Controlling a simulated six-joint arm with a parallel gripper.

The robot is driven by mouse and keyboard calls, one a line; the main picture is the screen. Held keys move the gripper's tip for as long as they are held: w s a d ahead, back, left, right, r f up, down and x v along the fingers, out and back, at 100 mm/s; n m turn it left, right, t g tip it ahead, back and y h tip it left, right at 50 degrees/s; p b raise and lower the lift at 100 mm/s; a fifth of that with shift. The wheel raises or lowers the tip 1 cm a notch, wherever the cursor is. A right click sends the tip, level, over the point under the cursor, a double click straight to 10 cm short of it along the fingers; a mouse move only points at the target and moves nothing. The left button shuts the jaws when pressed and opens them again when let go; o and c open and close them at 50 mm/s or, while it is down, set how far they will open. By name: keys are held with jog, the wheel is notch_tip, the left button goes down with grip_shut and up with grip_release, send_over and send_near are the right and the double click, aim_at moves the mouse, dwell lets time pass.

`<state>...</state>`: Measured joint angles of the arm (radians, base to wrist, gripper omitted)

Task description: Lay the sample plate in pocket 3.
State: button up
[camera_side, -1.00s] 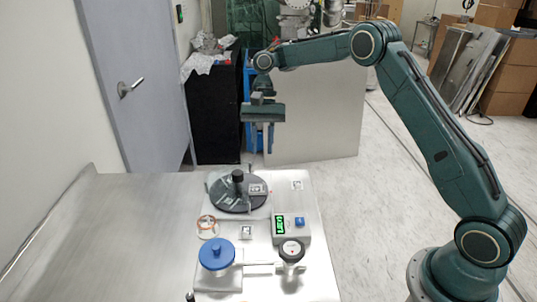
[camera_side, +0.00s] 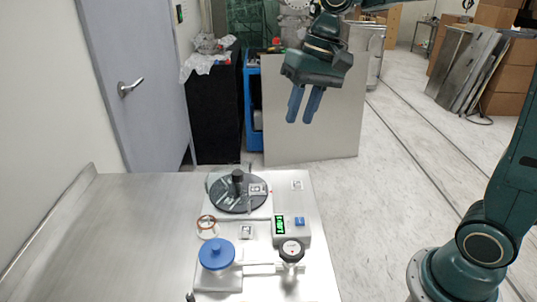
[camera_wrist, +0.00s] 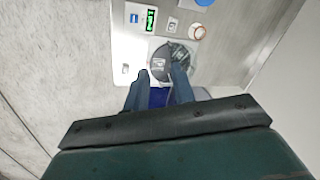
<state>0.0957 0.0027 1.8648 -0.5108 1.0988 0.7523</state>
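My gripper (camera_side: 300,121) hangs high beyond the far edge of the bench, fingers pointing down, apart and with nothing seen between them. In the wrist view its two fingers (camera_wrist: 160,70) are also spread. A dark round disc (camera_side: 262,200) with a black knob lies near the bench's far end; in the wrist view the disc (camera_wrist: 158,62) shows just past the fingertips. Pale shapes lie on the disc, but I cannot tell which is the sample plate or pocket 3.
A blue knobbed lid (camera_side: 216,254), an orange-rimmed ring (camera_side: 207,227), a box with a green display (camera_side: 291,228) and a round black-rimmed gauge (camera_side: 291,250) stand nearer. The bench's left side (camera_side: 110,240) is clear. A blue cart (camera_side: 253,110) stands behind.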

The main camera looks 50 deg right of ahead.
jog(key=s+d+f+n+t+h, duration=0.1)
jog(key=s+d+n+t, duration=0.1)
jog(key=s, duration=0.7)
jog(key=s+d+f+n+t+h, duration=0.1)
jog(key=s+d+n+t, duration=0.1)
jog(key=s, duration=0.7)
jog(key=shift+f, duration=0.35)
